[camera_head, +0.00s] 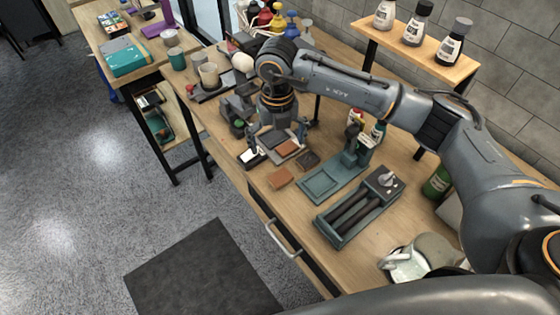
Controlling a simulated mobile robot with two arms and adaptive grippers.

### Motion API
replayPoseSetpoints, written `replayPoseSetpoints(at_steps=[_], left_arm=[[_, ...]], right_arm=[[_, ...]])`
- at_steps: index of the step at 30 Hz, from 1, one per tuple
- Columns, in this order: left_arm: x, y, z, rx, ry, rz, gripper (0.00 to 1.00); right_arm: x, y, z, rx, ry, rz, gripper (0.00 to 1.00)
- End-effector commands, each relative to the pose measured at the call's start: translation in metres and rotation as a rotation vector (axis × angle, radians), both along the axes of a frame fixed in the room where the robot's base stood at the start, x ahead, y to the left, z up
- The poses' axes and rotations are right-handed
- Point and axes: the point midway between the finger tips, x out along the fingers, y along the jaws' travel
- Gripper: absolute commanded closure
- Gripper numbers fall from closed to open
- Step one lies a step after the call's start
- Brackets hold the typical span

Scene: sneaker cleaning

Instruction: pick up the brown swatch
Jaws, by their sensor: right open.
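Several flat swatches lie on the wooden workbench. A reddish-brown swatch (288,148) lies under my right gripper, a dark brown swatch (307,160) is just right of it, and a tan-orange swatch (280,178) lies nearer the front edge. I cannot tell for sure which is the brown swatch of the task. My right gripper (277,141) points down over the reddish-brown swatch with its fingers spread and nothing between them. The arm hides part of the bench behind. My left gripper is not in view.
A green-grey tray (320,186) and a roller device (356,212) stand right of the swatches. Cups (209,75) and bottles (292,28) stand at the back. A shelf (420,45) holds several bottles.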

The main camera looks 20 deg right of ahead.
Motion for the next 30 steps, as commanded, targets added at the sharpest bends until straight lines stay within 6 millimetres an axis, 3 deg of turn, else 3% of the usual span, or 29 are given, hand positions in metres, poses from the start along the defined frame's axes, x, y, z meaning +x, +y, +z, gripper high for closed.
replayPoseSetpoints(at_steps=[11,17,23,30], left_arm=[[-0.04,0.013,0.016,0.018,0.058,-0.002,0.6],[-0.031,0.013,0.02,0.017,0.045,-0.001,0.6],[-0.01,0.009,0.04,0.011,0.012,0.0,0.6],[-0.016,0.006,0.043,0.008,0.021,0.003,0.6]], right_arm=[[-0.002,-0.001,-0.067,-0.002,0.006,0.0,0.05],[-0.001,-0.001,-0.082,-0.002,0.003,0.0,0.05],[0.0,-0.008,-0.106,-0.003,0.007,-0.002,0.05],[0.001,-0.008,-0.132,0.0,0.002,0.0,0.05]])
